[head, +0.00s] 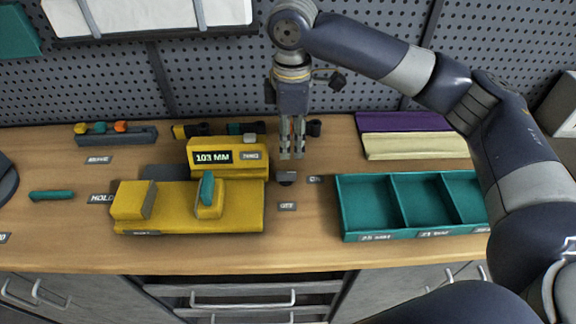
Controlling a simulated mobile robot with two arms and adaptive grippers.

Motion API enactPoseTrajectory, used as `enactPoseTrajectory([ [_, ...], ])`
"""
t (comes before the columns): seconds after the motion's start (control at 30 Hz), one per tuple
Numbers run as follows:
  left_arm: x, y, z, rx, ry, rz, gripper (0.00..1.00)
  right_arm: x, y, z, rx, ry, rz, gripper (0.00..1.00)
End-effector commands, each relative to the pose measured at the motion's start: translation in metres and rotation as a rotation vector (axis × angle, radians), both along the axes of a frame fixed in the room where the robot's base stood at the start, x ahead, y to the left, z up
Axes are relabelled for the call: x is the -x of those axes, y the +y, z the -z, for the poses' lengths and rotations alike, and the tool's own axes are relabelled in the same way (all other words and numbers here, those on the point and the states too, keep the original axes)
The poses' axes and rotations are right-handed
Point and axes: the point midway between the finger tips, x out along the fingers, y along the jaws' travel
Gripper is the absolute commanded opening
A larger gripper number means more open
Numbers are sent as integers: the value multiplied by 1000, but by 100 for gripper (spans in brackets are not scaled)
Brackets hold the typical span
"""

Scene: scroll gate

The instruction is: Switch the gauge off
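The yellow gauge (240,219) stands on the bench left of centre, with a display block behind it reading "103 MM" (212,157) and a label that seems to read "ZERO" (251,156). A teal lever (207,188) stands on its yellow slider. Right of the gauge is a small dark knob-like part (287,178), with small tags around it; one (315,180) seems to read "ON", another (287,206) is hard to read. My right gripper (291,156) points straight down just above this dark part, fingers close together and empty. Contact cannot be told. My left gripper is out of view.
A teal tray (344,208) with compartments stands to the right, with purple (403,121) and cream (417,146) blocks behind it. A grey rack (115,136) with coloured knobs and a teal piece (52,196) lie left. A pegboard (215,80) closes the back.

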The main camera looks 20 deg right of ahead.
Motion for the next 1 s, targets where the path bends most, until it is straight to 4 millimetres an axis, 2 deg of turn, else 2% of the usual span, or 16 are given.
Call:
enactPoseTrajectory([
  [0.03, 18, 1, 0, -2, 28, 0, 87, 1, 0, 8, 3, 5, 0, 33],
  [0.1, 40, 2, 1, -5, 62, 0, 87, 1, 0, 21, 2, 4, 0, 33],
  [0.2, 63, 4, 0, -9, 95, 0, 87, 1, -1, 41, 3, 4, 0, 33],
  [0.27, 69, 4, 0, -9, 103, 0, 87, 1, -1, 52, 2, 5, 0, 33],
  [0.37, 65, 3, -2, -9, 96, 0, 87, 1, -1, 70, 2, 3, 0, 33],
  [0.5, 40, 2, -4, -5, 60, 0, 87, 1, 0, 87, 1, 1, 0, 33],
  [0.67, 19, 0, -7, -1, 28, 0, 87, 1, 0, 96, 0, -1, -2, 33],
  [0.9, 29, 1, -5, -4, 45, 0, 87, 1, 0, 97, 0, -1, -2, 33],
  [0.93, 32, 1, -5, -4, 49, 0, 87, 1, 0, 97, 0, -1, -2, 31],
  [1.0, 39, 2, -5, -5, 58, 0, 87, 1, 0, 97, 0, -1, -2, 15],
])
